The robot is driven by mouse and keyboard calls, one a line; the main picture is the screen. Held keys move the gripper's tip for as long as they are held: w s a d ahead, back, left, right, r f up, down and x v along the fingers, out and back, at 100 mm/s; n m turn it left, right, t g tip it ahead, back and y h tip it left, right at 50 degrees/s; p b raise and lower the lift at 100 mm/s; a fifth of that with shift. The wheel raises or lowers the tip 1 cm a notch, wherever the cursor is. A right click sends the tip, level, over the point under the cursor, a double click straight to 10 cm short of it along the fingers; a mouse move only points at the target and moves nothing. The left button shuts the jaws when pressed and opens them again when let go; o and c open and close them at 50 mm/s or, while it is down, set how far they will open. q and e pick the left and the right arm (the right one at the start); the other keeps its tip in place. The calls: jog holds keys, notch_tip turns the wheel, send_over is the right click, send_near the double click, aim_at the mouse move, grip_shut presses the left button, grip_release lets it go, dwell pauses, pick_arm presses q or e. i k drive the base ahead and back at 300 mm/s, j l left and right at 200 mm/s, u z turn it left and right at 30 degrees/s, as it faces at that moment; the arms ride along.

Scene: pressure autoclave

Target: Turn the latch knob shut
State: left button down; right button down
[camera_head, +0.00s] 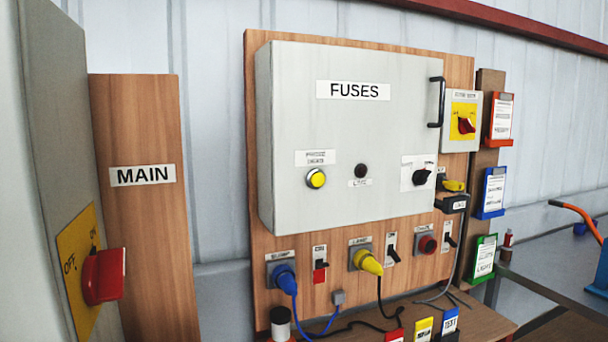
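A grey box labelled FUSES (300,120) is mounted on a wooden board, and its front door looks closed. A small black knob (422,177) sits on a white labelled plate at the lower right of the door. It appears to be the latch knob. Its pointer looks tilted, but the print around it is too small to read, so I cannot tell its setting. A black pull handle (437,102) is on the door's right edge. Neither of my grippers is in view.
A red MAIN switch (103,276) stands out at the left. A red rotary switch (465,125) is right of the box. Blue (284,278) and yellow (367,262) plugs with hanging cables are below. An orange-handled object (577,214) is at the far right. The space before the door is clear.

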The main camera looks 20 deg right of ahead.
aim_at(421, 177)
jog(key=z, duration=1.4)
